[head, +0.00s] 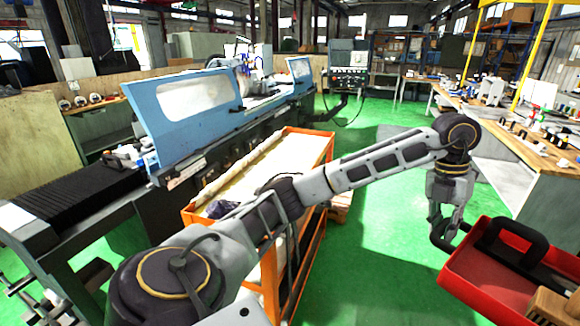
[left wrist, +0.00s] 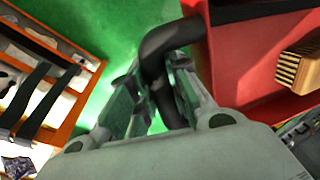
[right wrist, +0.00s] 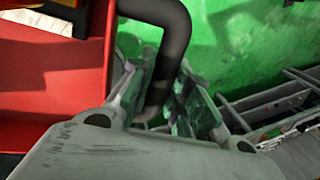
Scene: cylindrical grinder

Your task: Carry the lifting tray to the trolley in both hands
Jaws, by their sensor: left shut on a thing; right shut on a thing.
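The red lifting tray (head: 475,278) is at the lower right of the head view, cut off by the frame edge. Its red wall also shows in the left wrist view (left wrist: 228,60) and the right wrist view (right wrist: 50,130). My left gripper (head: 445,232) is shut on the tray's black side handle (left wrist: 160,45). My right gripper (right wrist: 165,100) is shut on the opposite black handle (right wrist: 178,30); it is outside the head view. The tray holds a wooden brush (left wrist: 298,65). The orange trolley (head: 318,148) stands at the centre of the head view, left of the tray, partly hidden behind my left arm.
The blue and grey grinder (head: 195,100) stands along the trolley's far left side. A wooden workbench (head: 520,135) with several parts is at the right. Green floor (head: 390,245) is open between trolley and tray. A grey metal frame (right wrist: 265,115) shows in the right wrist view.

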